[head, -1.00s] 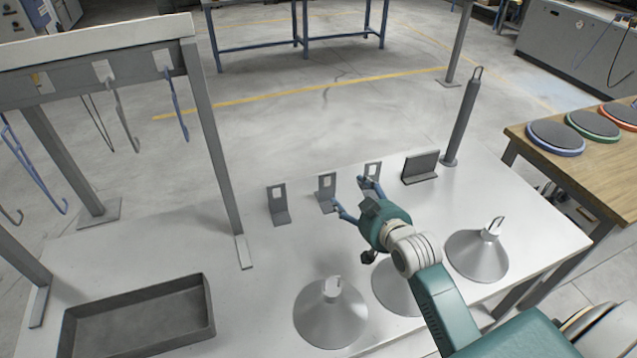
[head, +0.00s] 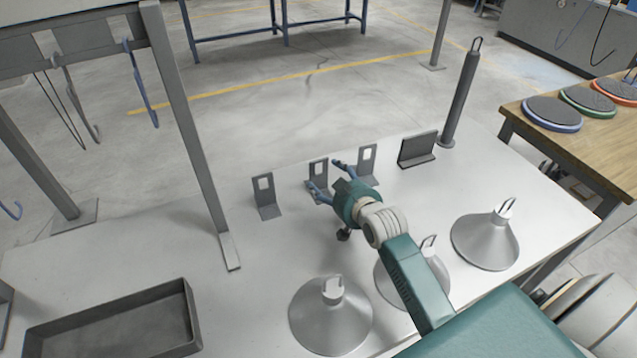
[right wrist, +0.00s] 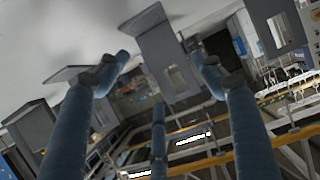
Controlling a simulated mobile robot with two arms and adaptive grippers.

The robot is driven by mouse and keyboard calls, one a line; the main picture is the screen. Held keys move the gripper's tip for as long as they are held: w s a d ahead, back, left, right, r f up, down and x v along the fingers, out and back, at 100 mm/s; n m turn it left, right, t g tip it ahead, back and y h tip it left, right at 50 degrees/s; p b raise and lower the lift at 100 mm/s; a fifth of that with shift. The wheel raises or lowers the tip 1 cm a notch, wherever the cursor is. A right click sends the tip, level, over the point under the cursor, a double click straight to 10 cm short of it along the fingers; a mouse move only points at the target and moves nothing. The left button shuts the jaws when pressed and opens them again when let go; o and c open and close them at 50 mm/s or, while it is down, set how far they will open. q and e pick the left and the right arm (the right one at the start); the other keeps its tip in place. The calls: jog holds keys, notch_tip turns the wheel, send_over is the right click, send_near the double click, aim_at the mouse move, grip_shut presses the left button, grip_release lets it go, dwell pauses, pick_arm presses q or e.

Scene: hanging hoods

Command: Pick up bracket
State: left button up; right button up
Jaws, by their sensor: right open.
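Three grey L-shaped brackets with slots stand upright in a row on the white table: the left bracket (head: 264,188), the middle bracket (head: 318,171) and the right bracket (head: 367,158). My right gripper (head: 326,176) is open in front of the middle bracket, its blue fingertips to either side of that bracket in the picture. In the right wrist view the middle bracket (right wrist: 163,52) shows between the spread fingers (right wrist: 160,57); I cannot tell whether they touch it. Another bracket (right wrist: 280,24) shows at the right there. My left gripper is not in view.
A wider grey stand (head: 417,149) and a post (head: 460,100) stand to the right of the brackets. Metal hoods (head: 331,318) (head: 487,240) stand nearer me. A dark tray (head: 110,325) is at the front left. A rack upright (head: 190,140) rises left of the brackets.

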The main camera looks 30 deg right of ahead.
aim_at(323, 175)
jog(key=x, duration=0.5)
jog(key=shift+w+f, duration=0.15)
jog(key=shift+w, duration=0.15)
jog(key=c, duration=1)
jog(key=shift+c, duration=1.2)
jog(key=shift+r, duration=0.2)
notch_tip(323, 175, up, 20)
